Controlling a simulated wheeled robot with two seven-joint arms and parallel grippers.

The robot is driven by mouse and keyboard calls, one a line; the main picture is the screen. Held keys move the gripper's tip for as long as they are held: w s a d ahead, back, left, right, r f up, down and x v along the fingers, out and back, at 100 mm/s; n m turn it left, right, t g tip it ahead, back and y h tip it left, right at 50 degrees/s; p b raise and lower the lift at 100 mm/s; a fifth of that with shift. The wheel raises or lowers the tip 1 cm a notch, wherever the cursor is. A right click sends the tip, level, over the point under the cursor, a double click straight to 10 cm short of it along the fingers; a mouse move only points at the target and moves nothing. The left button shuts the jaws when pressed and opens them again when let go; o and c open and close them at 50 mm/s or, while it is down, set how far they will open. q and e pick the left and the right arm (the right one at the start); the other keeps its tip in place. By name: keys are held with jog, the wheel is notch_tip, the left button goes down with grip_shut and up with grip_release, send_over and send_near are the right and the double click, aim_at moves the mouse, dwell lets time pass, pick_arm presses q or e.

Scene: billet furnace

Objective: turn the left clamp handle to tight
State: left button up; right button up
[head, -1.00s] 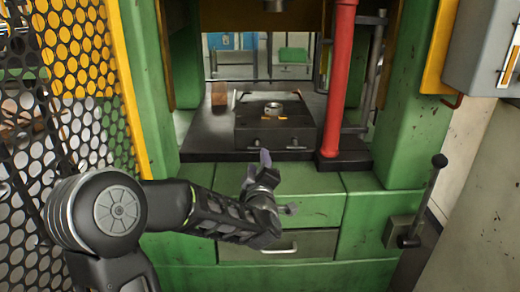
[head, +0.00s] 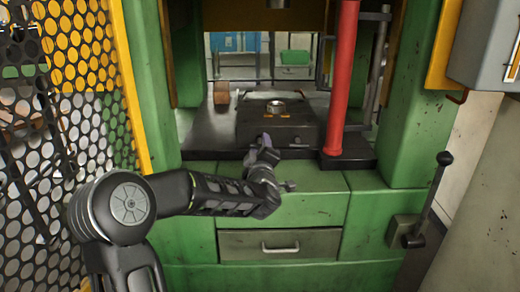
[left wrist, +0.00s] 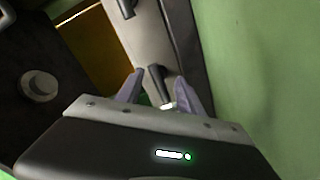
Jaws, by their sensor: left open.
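My left gripper (head: 260,148) is at the front of the dark die block (head: 310,125) in the press, pointing away from me. In the left wrist view its two pale fingers (left wrist: 166,92) are apart. The left clamp handle (left wrist: 157,82), a short dark peg with a light tip, stands out from the block's grey front face between the fingertips. I cannot tell whether the fingers touch it. In the head view my gripper hides this handle. The other clamp handle (left wrist: 126,8) shows at the top edge of the left wrist view. My right gripper is not in view.
A red column (head: 342,80) stands right of the block. A metal ring (head: 275,107) sits on the block, and a brown billet (head: 221,93) lies behind left. A drawer (head: 280,246) is below, a lever (head: 432,200) at right, and a perforated guard (head: 75,110) at left.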

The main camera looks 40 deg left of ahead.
pick_arm(q)
jog(key=shift+c, duration=0.3)
grip_shut()
dwell(0.3)
